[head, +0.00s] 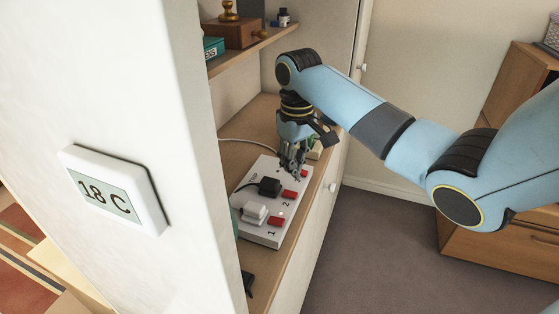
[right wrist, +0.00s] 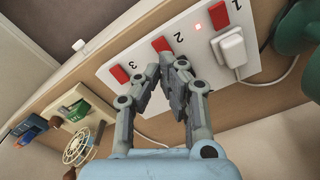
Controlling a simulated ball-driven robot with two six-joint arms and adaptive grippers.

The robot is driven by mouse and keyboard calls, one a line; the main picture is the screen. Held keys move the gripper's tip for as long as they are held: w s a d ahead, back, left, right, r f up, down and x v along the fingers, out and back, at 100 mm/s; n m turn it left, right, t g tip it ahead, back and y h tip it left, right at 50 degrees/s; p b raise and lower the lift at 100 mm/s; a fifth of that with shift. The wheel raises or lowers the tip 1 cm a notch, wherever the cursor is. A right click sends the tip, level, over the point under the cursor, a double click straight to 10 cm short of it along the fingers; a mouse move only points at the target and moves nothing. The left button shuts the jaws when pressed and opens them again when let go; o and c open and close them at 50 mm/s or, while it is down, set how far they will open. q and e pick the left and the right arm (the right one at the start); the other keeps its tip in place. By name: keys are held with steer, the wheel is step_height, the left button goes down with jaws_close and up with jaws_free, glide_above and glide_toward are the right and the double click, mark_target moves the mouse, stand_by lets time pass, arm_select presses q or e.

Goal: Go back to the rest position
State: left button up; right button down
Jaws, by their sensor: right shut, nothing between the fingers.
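My right gripper (head: 292,172) hangs down over the far end of a white power strip (head: 242,233), its fingers shut and empty. In the right wrist view my gripper (right wrist: 167,68) has its fingertips close to the middle red switch (right wrist: 162,44); I cannot tell whether they touch the strip. The strip has red switches numbered 1 to 3. A black plug (head: 269,187) and a white plug (head: 254,212) sit in it. A small light glows by switch 1 in the right wrist view. My left gripper is not in view.
The strip lies on a wooden bureau surface (head: 262,113) under a shelf (head: 252,43) holding a wooden box and a stamp. A white wall corner with a thermostat (head: 118,193) stands at left. Open carpet (head: 375,250) lies right of the bureau; a wooden drawer unit (head: 495,245) is beyond.

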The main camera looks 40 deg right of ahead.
steer(key=s+a+f+n+t, duration=0.1)
steer(key=s+a+f, duration=0.1)
steer(key=s+a, duration=0.55)
steer(key=s+a+r+t, duration=0.1)
steer(key=s+a+r, duration=0.15)
steer(key=s, duration=0.45)
steer(key=s+a+r+t, duration=0.2)
steer(key=s+r, duration=0.2)
steer(key=s, duration=0.4)
step_height(320, 180, down, 37)
steer(key=s+d+g+h+b, duration=0.1)
steer(key=s+d+g+b, duration=0.15)
steer(key=b, duration=0.85)
steer(key=s+f+b, duration=0.5)
steer(key=s+f, duration=0.4)
steer(key=f, duration=0.4)
steer(key=s+d+f+b, duration=0.1)
steer(key=s+f+b, duration=0.4)
steer(key=s+f, duration=0.4)
step_height(320, 180, down, 4)
steer(key=shift+d+f, duration=0.2)
steer(key=shift+f, duration=0.05)
steer(key=shift+g, duration=0.35)
